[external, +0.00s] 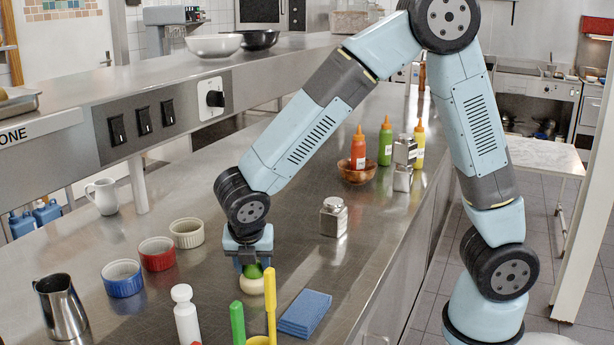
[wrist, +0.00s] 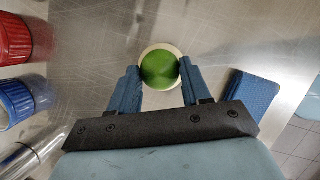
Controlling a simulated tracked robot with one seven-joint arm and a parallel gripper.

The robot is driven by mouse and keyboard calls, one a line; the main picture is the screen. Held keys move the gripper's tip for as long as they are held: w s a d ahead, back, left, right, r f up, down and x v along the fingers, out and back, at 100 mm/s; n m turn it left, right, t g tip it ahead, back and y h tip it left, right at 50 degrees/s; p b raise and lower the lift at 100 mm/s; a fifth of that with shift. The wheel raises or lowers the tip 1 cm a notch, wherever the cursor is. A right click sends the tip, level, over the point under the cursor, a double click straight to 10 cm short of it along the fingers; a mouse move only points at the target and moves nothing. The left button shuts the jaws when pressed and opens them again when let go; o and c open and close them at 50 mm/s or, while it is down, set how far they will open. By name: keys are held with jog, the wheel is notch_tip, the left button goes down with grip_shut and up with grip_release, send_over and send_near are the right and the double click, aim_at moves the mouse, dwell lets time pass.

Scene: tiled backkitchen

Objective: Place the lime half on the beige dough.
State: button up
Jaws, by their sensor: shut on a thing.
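The green lime half (external: 253,270) is held between the two fingers of my gripper (wrist: 160,69). In the wrist view the round green lime half (wrist: 160,72) fills the gap between the fingertips. The beige dough (external: 252,287) is a small pale lump on the steel counter, directly under the lime half. In the wrist view the dough (wrist: 146,54) shows as a pale rim around the lime half. The lime half looks very close to the dough or touching its top; I cannot tell which.
Left of my gripper stand blue (external: 122,279), red (external: 157,254) and cream (external: 187,233) ramekins. A white bottle (external: 186,318), green (external: 237,322) and yellow (external: 271,300) handles and a folded blue cloth (external: 305,313) are in front. A metal shaker (external: 334,218) stands to the right.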

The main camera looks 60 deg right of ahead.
jog(key=o, duration=1)
jog(key=shift+s+f, duration=0.1)
jog(key=shift+f, duration=0.05)
jog(key=shift+o, duration=0.2)
jog(key=v, duration=1.2)
jog(key=shift+r, duration=0.2)
jog(key=s+d+r+m+y, duration=0.1)
jog(key=s+d+r+m, duration=0.35)
jog(key=d+m, duration=0.2)
jog(key=s+d+r+m+y, duration=0.1)
jog(key=s+d+r+m, duration=0.35)
jog(key=d, duration=0.25)
jog(key=s+d+m+t+y, duration=0.1)
jog(key=s+d+m, duration=0.3)
jog(key=s+m, duration=0.2)
jog(key=s+d+m+t+y, duration=0.1)
jog(key=s+d+m+t, duration=0.1)
jog(key=s+d+m, duration=0.2)
jog(key=shift+s+d+r+m+t, duration=0.25)
jog(key=shift+s+m, duration=0.85)
jog(key=shift+s, duration=0.6)
